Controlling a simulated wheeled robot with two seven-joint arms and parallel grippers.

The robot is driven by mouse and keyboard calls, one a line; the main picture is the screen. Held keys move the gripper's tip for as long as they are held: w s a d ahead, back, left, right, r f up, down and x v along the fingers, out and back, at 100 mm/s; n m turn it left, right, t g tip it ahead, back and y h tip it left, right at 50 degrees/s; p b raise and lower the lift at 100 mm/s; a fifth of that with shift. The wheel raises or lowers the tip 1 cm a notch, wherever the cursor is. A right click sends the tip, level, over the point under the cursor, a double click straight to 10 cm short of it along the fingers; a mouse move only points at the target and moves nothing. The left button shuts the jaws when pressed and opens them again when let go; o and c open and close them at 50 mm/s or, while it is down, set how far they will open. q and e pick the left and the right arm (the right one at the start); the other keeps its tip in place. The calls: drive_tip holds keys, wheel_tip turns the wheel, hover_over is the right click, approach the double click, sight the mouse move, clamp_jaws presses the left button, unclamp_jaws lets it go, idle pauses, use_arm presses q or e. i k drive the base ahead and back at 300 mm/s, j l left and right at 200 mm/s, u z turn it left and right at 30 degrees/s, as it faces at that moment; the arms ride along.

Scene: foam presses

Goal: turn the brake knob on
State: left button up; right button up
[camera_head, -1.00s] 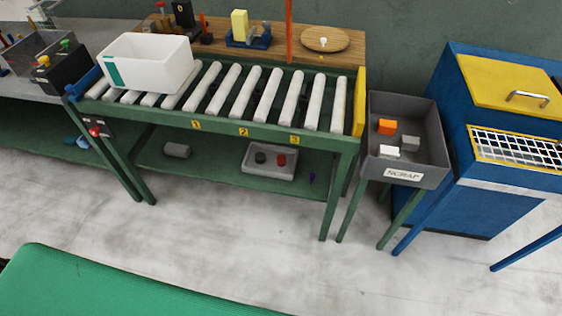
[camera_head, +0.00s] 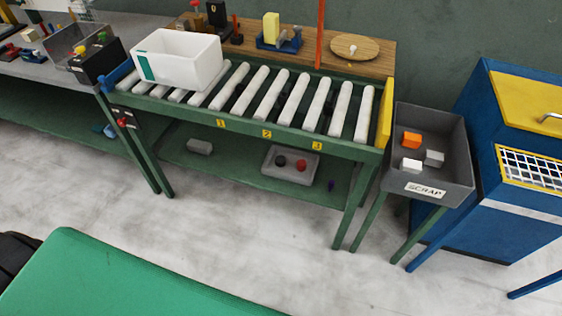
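A small dark panel (camera_head: 122,119) with a red knob (camera_head: 123,122) is fixed at the left front of the roller conveyor (camera_head: 255,128), below its left end. It may be the brake knob; any label or setting is too small to read. Neither of my grippers shows in the head view, and nothing touches the red knob.
A white bin (camera_head: 178,60) stands on the conveyor's left rollers. A grey scrap box (camera_head: 455,150) on legs and a blue cabinet (camera_head: 470,220) stand to the right. A green surface (camera_head: 120,280) fills the lower left. The pale floor (camera_head: 240,225) between is clear.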

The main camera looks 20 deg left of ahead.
sight(122, 122)
drive_tip(key=u, duration=1.75)
